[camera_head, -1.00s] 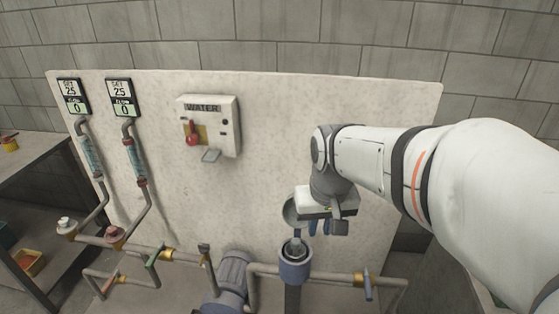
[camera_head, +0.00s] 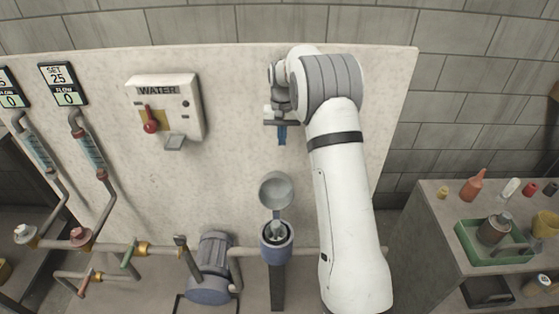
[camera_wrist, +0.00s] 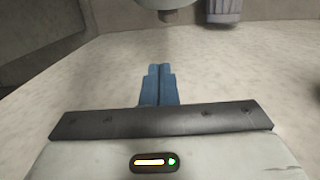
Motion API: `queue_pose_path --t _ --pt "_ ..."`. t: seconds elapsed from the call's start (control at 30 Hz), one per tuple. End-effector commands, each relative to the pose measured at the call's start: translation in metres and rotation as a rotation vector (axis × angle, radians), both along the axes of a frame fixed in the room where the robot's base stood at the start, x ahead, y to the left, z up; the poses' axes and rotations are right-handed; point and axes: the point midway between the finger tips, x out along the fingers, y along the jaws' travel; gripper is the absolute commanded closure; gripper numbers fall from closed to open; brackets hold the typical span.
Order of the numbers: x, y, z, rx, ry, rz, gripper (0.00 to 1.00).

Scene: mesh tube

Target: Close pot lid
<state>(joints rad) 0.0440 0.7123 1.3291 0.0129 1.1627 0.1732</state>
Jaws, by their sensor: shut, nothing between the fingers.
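The pot (camera_head: 277,246) is a blue-grey cylinder with an open top, low in the middle of the head view. Its round grey lid (camera_head: 276,190) stands raised on a hinge behind the opening, so the pot is open. My gripper (camera_head: 282,135) is above the lid, close to the panel, and clear of both lid and pot. Its blue fingers (camera_wrist: 160,72) are together with nothing between them in the wrist view. A grey rounded part, probably the lid, is cut off at the top edge of the wrist view.
A pale panel (camera_head: 230,110) stands behind the pot. A motor (camera_head: 213,265) and pipes flank the pot on its left. A water switch box (camera_head: 165,108) is on the panel at left. A bench (camera_head: 436,225) with bottles and a green tray (camera_head: 468,250) stands at right.

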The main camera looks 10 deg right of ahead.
Motion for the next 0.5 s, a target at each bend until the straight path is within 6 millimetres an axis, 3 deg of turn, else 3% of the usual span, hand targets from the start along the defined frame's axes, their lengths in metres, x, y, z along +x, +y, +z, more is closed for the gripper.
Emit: queue_pose_path --t 0.27,0.5 --pt "0.000 0.010 -0.029 0.001 0.007 0.015 1.00" --pt "-0.004 0.014 -0.080 0.000 0.007 0.021 1.00"
